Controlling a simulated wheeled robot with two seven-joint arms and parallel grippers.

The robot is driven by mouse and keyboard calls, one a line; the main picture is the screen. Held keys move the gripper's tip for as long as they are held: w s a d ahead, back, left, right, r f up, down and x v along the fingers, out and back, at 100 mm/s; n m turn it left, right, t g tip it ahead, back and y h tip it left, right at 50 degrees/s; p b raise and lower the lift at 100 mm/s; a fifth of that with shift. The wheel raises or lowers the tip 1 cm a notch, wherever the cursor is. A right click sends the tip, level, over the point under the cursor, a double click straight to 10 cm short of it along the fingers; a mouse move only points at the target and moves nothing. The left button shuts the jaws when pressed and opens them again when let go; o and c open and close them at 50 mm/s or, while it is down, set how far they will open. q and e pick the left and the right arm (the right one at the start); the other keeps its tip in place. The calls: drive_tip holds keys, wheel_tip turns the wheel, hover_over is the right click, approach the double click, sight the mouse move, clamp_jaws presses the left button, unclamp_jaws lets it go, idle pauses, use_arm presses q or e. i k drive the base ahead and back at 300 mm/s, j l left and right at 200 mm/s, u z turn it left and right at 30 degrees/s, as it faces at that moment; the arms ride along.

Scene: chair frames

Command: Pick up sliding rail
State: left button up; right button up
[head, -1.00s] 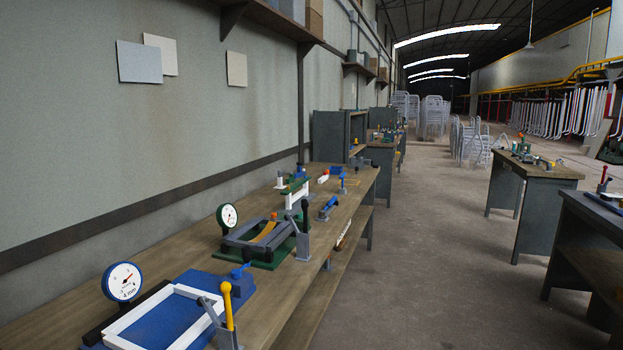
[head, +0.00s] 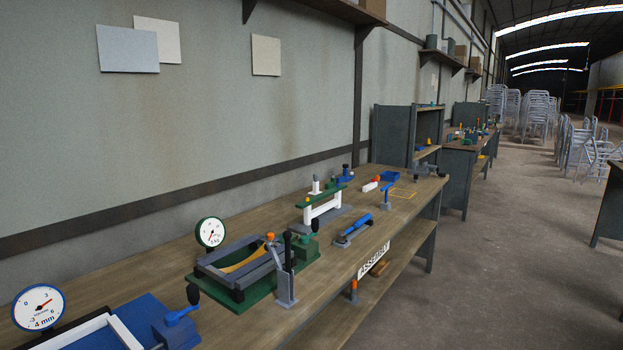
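No part is clearly recognisable as the sliding rail. A long blue piece on a narrow grey base (head: 353,230) lies near the front edge of the wooden workbench (head: 330,265); I cannot tell whether it is the rail. Behind it stands a green and white fixture (head: 322,205). A green fixture with a dark grey frame (head: 240,268) and a yellow-brown strip sits nearer, with a dial gauge (head: 210,232) behind it. Neither of my grippers is in view.
A blue fixture with a white frame (head: 100,330) is cut off at the bottom left. The aisle floor (head: 480,290) at right is clear. Chair frames (head: 537,112) stand beyond.

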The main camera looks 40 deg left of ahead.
sight(369, 187)
drive_tip(key=i+j+u, duration=0.1)
drive_tip(key=i+u, duration=0.25)
drive_tip(key=i, duration=0.3)
drive_tip(key=i+u, duration=0.4)
drive_tip(key=i, duration=0.25)
drive_tip(key=i+l+u, duration=0.35)
drive_tip(key=i, duration=0.25)
